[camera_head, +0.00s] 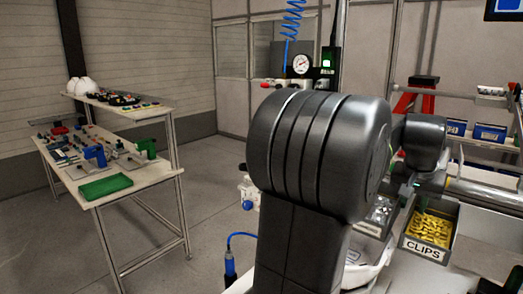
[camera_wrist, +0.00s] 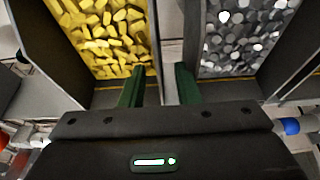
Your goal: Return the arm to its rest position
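My arm (camera_head: 318,150) fills the middle of the head view, bent with its large dark joint close to the camera. My gripper (camera_wrist: 161,82) shows in the wrist view with its two green fingers apart and nothing seen between them. Below the fingers are a bin of yellow clips (camera_wrist: 112,35) on the left and a bin of grey metal parts (camera_wrist: 240,38) on the right. The fingers point at the strip between the two bins; I cannot tell how high they are.
The bin labelled CLIPS (camera_head: 425,249) stands at the right on a worktop. A white rounded object lies partly hidden behind my arm. At the left stands a two-level bench (camera_head: 150,184) with tools, a green mat (camera_head: 105,186) and white helmet shells (camera_head: 82,86). The floor between is clear.

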